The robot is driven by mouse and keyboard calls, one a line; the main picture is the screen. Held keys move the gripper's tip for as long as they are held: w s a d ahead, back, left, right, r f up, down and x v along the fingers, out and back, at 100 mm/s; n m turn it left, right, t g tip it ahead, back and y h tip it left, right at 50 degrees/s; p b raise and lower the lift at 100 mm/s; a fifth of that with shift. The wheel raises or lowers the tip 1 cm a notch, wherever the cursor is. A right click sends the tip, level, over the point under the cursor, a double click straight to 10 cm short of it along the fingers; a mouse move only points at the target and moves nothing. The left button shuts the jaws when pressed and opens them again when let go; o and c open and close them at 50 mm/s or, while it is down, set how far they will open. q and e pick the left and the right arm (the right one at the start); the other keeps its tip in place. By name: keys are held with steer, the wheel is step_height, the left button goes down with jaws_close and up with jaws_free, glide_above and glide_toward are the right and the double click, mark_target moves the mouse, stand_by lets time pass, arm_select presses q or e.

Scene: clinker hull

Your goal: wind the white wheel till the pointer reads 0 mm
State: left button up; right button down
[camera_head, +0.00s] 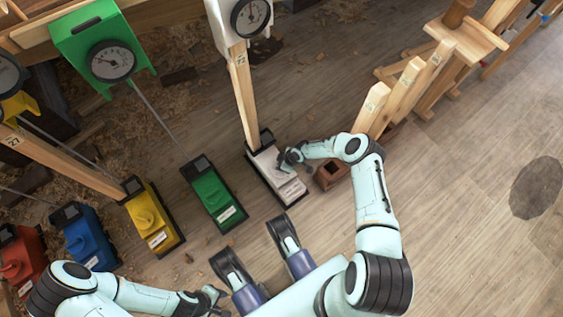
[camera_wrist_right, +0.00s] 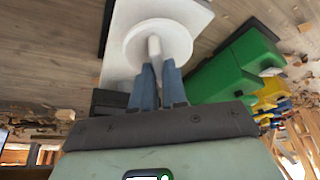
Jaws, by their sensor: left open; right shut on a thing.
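The white wheel (camera_wrist_right: 135,45) is a round disc with a peg-like handle (camera_wrist_right: 154,46) on the white box (camera_head: 268,163). My right gripper (camera_wrist_right: 158,68) is shut on that handle, its blue fingers on either side of it. In the head view my right gripper (camera_head: 288,160) hides most of the wheel. The white dial (camera_head: 250,16) stands at the top, cut by the frame edge; its pointer is too small to read for sure. My left gripper (camera_head: 214,296) is open and empty at the bottom, away from the boxes.
A green box (camera_head: 212,196) stands left of the white one, then yellow (camera_head: 152,218), blue (camera_head: 88,240) and red (camera_head: 20,256) ones. A green dial (camera_head: 110,60) is at upper left. Wooden posts (camera_head: 398,95) stand at right. The floor at lower right is clear.

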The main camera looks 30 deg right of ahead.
steer(key=shift+d, duration=0.15)
steer(key=c, duration=1.2)
jaws_free()
steer(key=shift+o, duration=0.2)
steer(key=shift+r, duration=0.1)
arm_select(q)
steer(key=w+d+r+t+p, duration=0.1)
steer(key=w+r+t+p, duration=0.2)
steer(key=w, duration=0.7)
step_height(320, 180, up, 4)
steer(key=shift+d+f+m+t+p, duration=0.15)
steer(key=shift+f+m+t+p, duration=0.15)
steer(key=shift+p, duration=0.75)
arm_select(e)
steer(key=v, duration=1.3)
arm_select(q)
steer(key=shift+s, duration=0.1)
